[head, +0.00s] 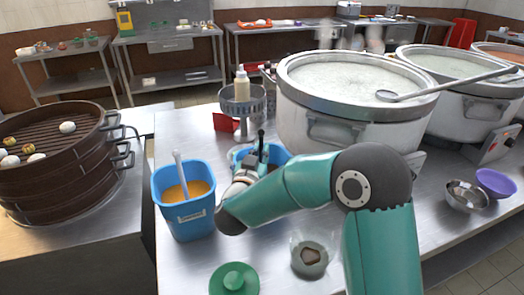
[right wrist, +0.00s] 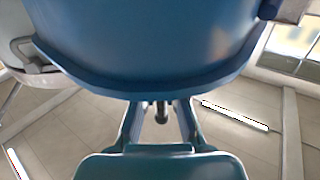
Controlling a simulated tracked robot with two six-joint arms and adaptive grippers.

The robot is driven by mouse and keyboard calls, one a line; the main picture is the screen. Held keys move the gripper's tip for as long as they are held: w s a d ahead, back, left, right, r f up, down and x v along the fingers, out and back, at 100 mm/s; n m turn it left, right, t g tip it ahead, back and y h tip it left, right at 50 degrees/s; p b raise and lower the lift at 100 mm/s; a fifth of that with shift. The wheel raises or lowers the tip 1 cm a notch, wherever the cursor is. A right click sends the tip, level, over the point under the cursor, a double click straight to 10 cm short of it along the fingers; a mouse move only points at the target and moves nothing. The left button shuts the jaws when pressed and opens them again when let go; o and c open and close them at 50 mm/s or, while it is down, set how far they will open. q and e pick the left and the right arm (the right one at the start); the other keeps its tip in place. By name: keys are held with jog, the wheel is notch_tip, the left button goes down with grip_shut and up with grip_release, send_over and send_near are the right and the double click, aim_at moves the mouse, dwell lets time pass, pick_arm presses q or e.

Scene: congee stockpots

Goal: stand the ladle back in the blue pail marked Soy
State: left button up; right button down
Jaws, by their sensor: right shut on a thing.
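My right gripper (head: 259,158) is at the blue pail (head: 277,156) behind my forearm. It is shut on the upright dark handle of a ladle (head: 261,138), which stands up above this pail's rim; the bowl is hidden. In the right wrist view, the blue wall (right wrist: 150,45) fills the top, and my fingers (right wrist: 160,110) close around the dark handle end at the rim. I cannot read any mark on this pail. A nearer blue pail (head: 187,222) holds orange liquid and a pale-handled utensil (head: 181,173); its label is too small to read. My left gripper is not in view.
A large stockpot (head: 318,128) stands right of the pail, with a long ladle (head: 430,88) across it. A metal stand with a bottle (head: 242,88) is behind. A green lid (head: 234,281) and a small container (head: 309,258) are in front. Steamers (head: 60,180) stand left.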

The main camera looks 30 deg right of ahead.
jog(key=c, duration=1.2)
grip_release()
jog(key=shift+o, duration=0.2)
jog(key=v, duration=1.2)
